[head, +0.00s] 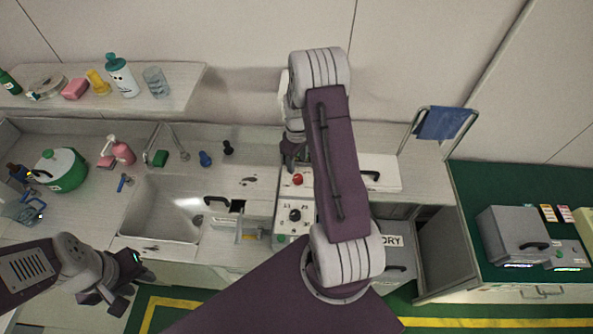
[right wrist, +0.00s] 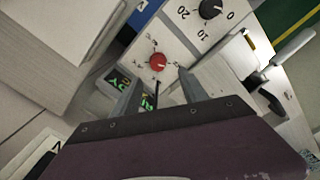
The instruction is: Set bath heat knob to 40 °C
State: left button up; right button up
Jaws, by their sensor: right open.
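A pale control panel (head: 281,222) right of the sink carries a red knob (head: 298,179) and a larger black knob (head: 295,214). In the right wrist view the red knob (right wrist: 158,61) has small marks around it, too small to read. The black knob (right wrist: 211,9) there has a scale showing 0, 10 and 20. I cannot read which knob is for bath heat. My right gripper (right wrist: 158,72) is open, its fingertips either side of the red knob in the picture; contact cannot be told. My left gripper (head: 112,292) is at the lower left, away from the panel.
A sink (head: 160,208) lies left of the panel. A green-bodied pot (head: 64,172) and pink bottle (head: 123,151) stand on the left counter. A shelf (head: 185,88) holds several bottles. A grey box (head: 510,237) stands on the green right counter. My right arm hides part of the middle.

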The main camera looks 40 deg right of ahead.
aim_at(298, 176)
jog(key=shift+d+f, duration=0.3)
jog(key=shift+f, duration=0.1)
notch_tip(298, 176, down, 7)
jog(key=p, duration=0.3)
jog(key=shift+a+f, duration=0.15)
jog(key=shift+w+f, duration=0.1)
jog(key=shift+f, duration=0.55)
grip_shut()
